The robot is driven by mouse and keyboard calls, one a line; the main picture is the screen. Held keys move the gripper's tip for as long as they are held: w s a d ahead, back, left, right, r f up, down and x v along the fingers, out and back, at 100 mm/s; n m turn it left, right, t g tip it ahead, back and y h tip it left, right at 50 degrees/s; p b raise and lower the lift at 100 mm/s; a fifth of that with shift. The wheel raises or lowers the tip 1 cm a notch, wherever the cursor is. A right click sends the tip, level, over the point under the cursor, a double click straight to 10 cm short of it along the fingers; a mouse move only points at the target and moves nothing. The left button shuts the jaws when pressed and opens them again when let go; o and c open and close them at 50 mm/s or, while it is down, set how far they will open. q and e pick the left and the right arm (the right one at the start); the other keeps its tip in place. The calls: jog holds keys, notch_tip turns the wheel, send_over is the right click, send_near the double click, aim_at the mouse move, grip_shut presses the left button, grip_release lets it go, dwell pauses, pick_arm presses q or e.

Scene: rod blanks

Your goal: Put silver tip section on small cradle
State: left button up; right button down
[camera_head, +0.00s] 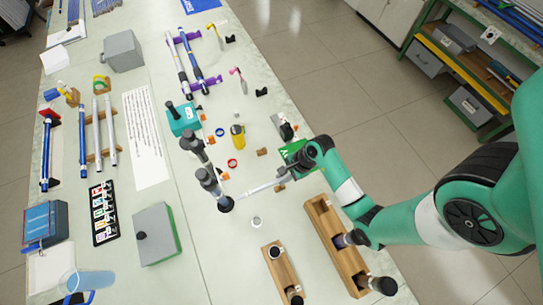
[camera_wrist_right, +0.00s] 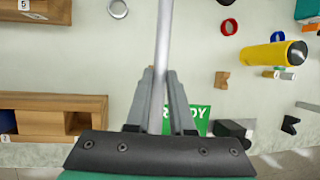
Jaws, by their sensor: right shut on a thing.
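The silver tip section (camera_head: 258,188) is a thin silver rod. My right gripper (camera_head: 285,176) is shut around it near one end and holds it over the table. The rod also shows in the right wrist view (camera_wrist_right: 162,50), running up from between my right fingers (camera_wrist_right: 158,110) past the top edge. A small notched wooden block (camera_head: 263,152) lies just beyond my right gripper; it also shows in the wrist view (camera_wrist_right: 221,80). A second small wooden block (camera_head: 281,187) is close under the gripper, partly hidden. These blocks may be the small cradle; I cannot tell for sure. My left gripper is not in view.
Dark grey upright posts (camera_head: 207,180) stand near the rod's far end. Two wooden boxes, one small (camera_head: 277,262) and one long (camera_head: 325,222), lie nearer. A yellow bottle (camera_head: 237,137), a red ring (camera_head: 232,163) and a green sign (camera_wrist_right: 188,120) are close by. Purple supports hold blue rods farther off.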

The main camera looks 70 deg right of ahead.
jog(key=w+d+f+b, duration=0.1)
jog(key=w+d+f, duration=0.1)
jog(key=w+d+f+b, duration=0.1)
jog(key=w+d+f, duration=0.1)
jog(key=d+f, duration=0.1)
jog(key=w+d+f+b, duration=0.2)
jog(key=f, duration=0.1)
jog(key=shift+w+d, duration=0.25)
jog(key=shift+d, duration=0.05)
jog(key=shift+w+d+f, duration=0.1)
jog(key=shift+f, duration=0.1)
notch_tip(320, 180, down, 3)
jog(key=shift+b, duration=0.9)
